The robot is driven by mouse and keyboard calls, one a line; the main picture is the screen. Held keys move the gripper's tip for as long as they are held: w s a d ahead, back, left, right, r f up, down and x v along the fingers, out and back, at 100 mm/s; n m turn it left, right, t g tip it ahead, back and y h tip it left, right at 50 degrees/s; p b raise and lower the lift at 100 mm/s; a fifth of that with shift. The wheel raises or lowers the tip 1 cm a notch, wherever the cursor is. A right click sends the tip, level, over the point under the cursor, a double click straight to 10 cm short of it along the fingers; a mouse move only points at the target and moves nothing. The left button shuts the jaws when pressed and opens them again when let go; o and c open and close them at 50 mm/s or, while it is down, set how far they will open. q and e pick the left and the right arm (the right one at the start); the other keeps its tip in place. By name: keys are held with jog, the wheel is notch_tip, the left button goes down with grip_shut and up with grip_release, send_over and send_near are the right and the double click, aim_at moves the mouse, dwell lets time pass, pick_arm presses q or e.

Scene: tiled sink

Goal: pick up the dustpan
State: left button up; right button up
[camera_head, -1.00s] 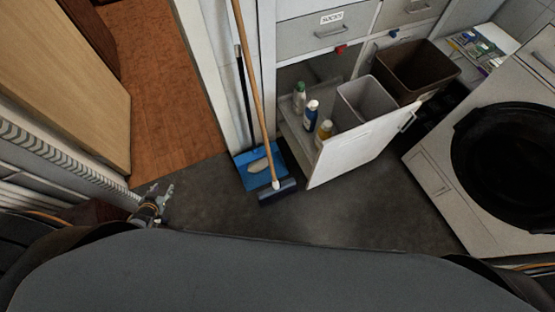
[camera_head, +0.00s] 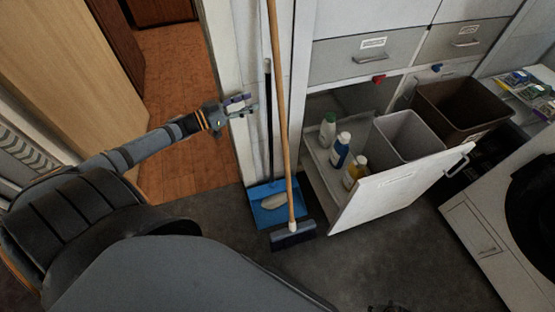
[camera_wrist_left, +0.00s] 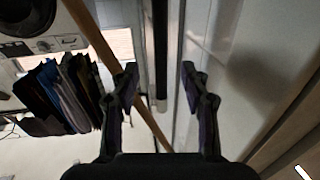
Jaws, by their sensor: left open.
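The blue dustpan (camera_head: 267,215) stands on the floor against the white wall, with its long dark handle rising upright. A pale brush-like piece lies in its pan. My left gripper (camera_head: 243,105) is open just left of the upper handle in the head view. In the left wrist view, the dark handle (camera_wrist_left: 161,45) appears between the spread fingers of my left gripper (camera_wrist_left: 160,72). I see no finger closed on it. My right gripper cannot be made out in these views.
A wooden-handled broom (camera_head: 280,110) leans close to the right of the dustpan handle, its head (camera_head: 293,236) on the floor. An open white drawer front (camera_head: 400,190) with bottles and bins stands right of it. A doorway (camera_head: 175,75) is left.

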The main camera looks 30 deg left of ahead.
aim_at(267, 95)
pick_arm(q)
jog(key=b+x, duration=0.4)
jog(key=x, duration=0.3)
jog(key=shift+w, duration=0.15)
jog(key=shift+w+d, duration=0.15)
jog(key=shift+w, duration=0.1)
pick_arm(e)
jog(key=a+r, duration=0.3)
jog(key=r, duration=1)
jog(key=shift+w+a+y, duration=0.2)
jog(key=shift+w+y, duration=0.2)
pick_arm(q)
grip_shut()
